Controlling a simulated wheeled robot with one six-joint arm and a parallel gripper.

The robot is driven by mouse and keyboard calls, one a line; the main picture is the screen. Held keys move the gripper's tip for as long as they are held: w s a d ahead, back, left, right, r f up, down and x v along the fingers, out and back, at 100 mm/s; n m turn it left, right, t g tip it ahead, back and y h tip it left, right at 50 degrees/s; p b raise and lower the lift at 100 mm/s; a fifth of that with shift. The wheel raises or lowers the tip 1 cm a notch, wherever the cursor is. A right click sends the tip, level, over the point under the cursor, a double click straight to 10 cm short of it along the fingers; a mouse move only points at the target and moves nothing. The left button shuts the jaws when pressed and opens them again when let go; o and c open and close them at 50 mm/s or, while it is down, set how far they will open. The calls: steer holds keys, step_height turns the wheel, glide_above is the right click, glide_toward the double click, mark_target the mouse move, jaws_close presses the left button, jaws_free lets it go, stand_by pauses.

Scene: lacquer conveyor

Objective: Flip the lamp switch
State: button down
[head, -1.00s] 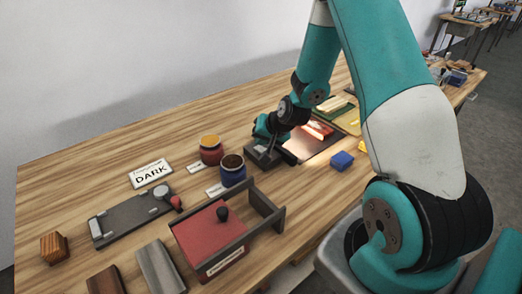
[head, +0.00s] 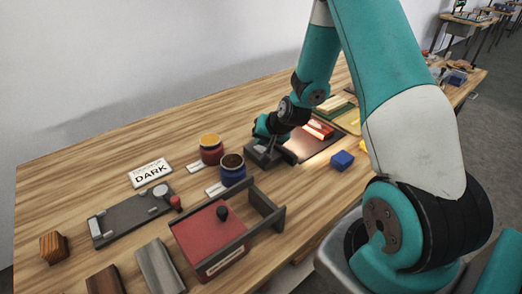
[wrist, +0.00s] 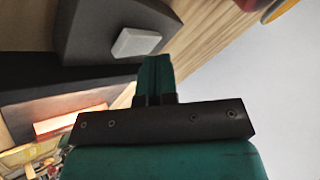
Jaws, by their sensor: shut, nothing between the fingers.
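A dark grey wedge-shaped box (head: 258,157) stands on the table under my gripper in the head view. In the wrist view the box (wrist: 90,25) carries a pale grey rocker (wrist: 137,42), which looks like the lamp switch. My gripper (wrist: 155,62) is shut and empty, its fingertips close to the rocker. I cannot tell whether they touch it. In the head view my gripper (head: 271,142) points down at the box, and its fingers and the rocker are mostly hidden. A dark panel (head: 312,147) beside the box has a warm glow on it.
A blue jar (head: 232,172) and a red jar (head: 211,152) stand left of the box. A blue cube (head: 342,160) lies to the right.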

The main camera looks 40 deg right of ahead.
steer(key=shift+f, duration=0.3)
steer(key=shift+s+a+f+b, duration=0.1)
steer(key=shift+s+f+b, duration=0.35)
steer(key=shift+f+b, duration=0.25)
stand_by(0.8)
steer(key=shift+r, duration=0.1)
steer(key=shift+w+r+p, duration=0.15)
steer(key=shift+r+p, duration=0.15)
steer(key=shift+p, duration=0.1)
steer(key=shift+r, duration=0.1)
steer(key=shift+w+r+p, duration=0.2)
steer(key=shift+r+p, duration=0.45)
steer(key=shift+r, duration=0.25)
steer(key=shift+w+r+p, duration=0.15)
steer(key=shift+r+p, duration=0.5)
steer(key=shift+r, duration=0.2)
steer(key=shift+w+r+p, duration=0.2)
steer(key=shift+r+p, duration=0.45)
steer(key=shift+r, duration=0.25)
